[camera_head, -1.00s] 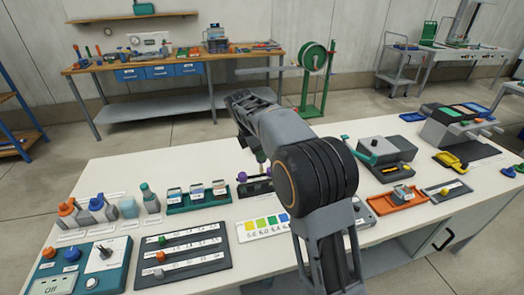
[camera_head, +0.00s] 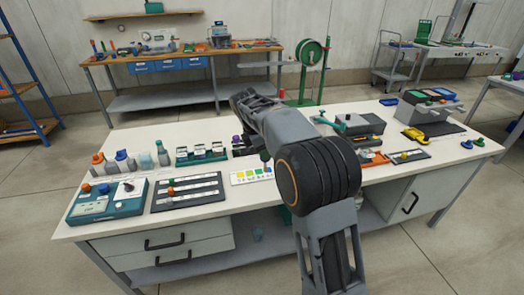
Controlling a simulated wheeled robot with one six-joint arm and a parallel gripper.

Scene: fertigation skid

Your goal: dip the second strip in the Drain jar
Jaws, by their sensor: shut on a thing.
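My arm rises from the bottom and bends back to the left over the bench. Most of my gripper (camera_head: 265,154) is hidden behind my forearm. A small dark green piece (camera_head: 266,158) shows just below the forearm, at the gripper, which is shut on it. I cannot tell whether it is the second strip. A green rack (camera_head: 182,159) holds several small jars (camera_head: 200,150) with white labels, left of the gripper. The labels are too small to read, so I cannot tell which is the Drain jar. A colour card (camera_head: 240,178) lies on the bench below the gripper.
Capped bottles (camera_head: 98,163), a teal control box (camera_head: 108,196) and a dark slotted board (camera_head: 190,191) stand on the left of the bench (camera_head: 85,231). Floor shows before the bench.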

